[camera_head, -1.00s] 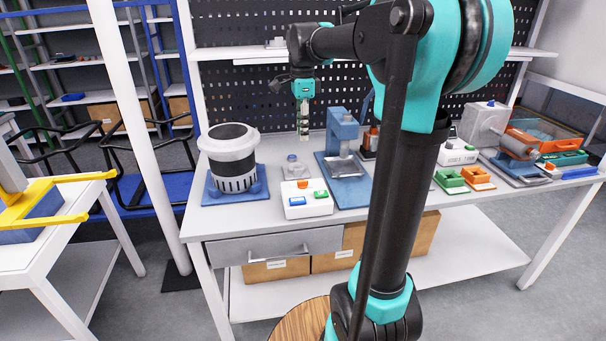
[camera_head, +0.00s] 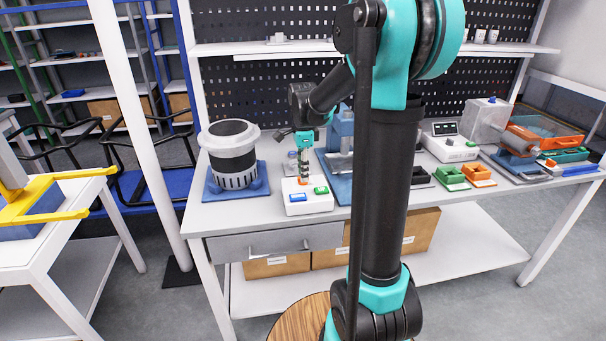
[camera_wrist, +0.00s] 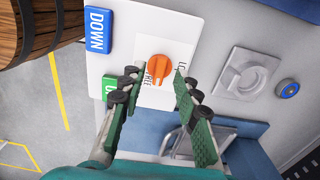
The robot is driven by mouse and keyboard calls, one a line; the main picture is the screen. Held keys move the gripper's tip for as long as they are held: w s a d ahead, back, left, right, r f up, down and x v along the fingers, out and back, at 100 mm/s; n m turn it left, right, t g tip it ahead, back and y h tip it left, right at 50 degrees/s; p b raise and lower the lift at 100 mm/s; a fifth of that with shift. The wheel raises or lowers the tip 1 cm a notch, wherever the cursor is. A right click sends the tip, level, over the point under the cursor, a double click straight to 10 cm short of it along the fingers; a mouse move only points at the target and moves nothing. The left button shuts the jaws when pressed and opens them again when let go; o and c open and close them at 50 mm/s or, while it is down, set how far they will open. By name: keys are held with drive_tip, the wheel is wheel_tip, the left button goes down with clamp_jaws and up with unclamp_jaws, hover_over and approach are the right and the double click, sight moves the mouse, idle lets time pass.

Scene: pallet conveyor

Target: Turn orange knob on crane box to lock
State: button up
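The white crane box (camera_head: 308,204) stands on the workbench in the head view, with a blue button (camera_head: 298,197) and a green button (camera_head: 321,190) on top. In the wrist view, the orange knob (camera_wrist: 156,72) sits on the white box face (camera_wrist: 180,22), between printed words; one reads like "FREE", the other starts with "LO". The blue button reads "DOWN" (camera_wrist: 97,30). My gripper (camera_wrist: 155,82) is open, its green-padded fingers on either side of the knob, apart from it. In the head view my gripper (camera_head: 303,180) points down over the box and partly hides the knob.
A grey and black cylinder (camera_head: 233,155) on a blue base stands left of the box. A blue press-like stand (camera_head: 340,150) is close behind and right. Orange and green blocks (camera_head: 450,177) lie farther right. A wooden barrel top (camera_head: 305,320) is in front of the bench.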

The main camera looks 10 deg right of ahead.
drive_tip(key=shift+f, duration=0.65)
clamp_jaws()
